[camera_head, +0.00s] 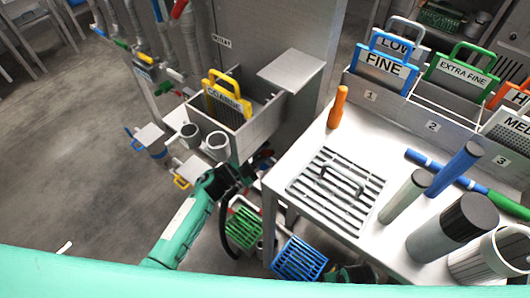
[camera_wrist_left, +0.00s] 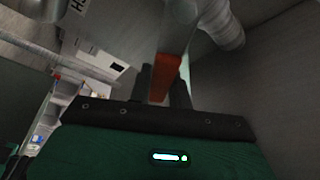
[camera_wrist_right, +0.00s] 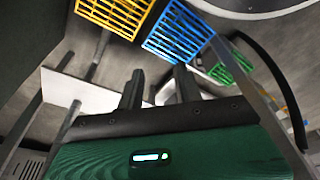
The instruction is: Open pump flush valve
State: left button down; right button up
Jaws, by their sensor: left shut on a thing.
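In the left wrist view an orange-red bar-like handle (camera_wrist_left: 172,62) runs up between the fingers of my left gripper (camera_wrist_left: 163,82), which is shut on it. Pale pipes and a ribbed hose lie behind it. I cannot tell for certain which valve this handle belongs to. In the head view my left gripper (camera_head: 240,172) is low beside the steel bin, and what it holds is hidden there. My right gripper (camera_wrist_right: 158,80) shows in its wrist view with its fingers apart and nothing between them. It is not clearly seen in the head view.
A steel bin (camera_head: 262,128) with a yellow-handled COARSE panel (camera_head: 226,98) stands close to my left gripper. Green (camera_head: 243,228) and blue (camera_head: 300,259) grates are below. A steel table (camera_head: 300,222) at right holds a drain grate, cylinders and an orange handle. Pipes with coloured valves stand upper left.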

pick_arm(q)
jog(key=shift+a+r+n, duration=0.1)
jog(key=shift+n, duration=0.3)
pick_arm(e)
jog(key=shift+s+f, duration=0.1)
jog(key=shift+f, duration=0.35)
pick_arm(q)
jog(key=c, duration=1.3)
grip_release()
jog(key=shift+b+v, duration=0.45)
jog(key=shift+v, duration=6.45)
pick_arm(e)
jog(key=shift+r, duration=1.4)
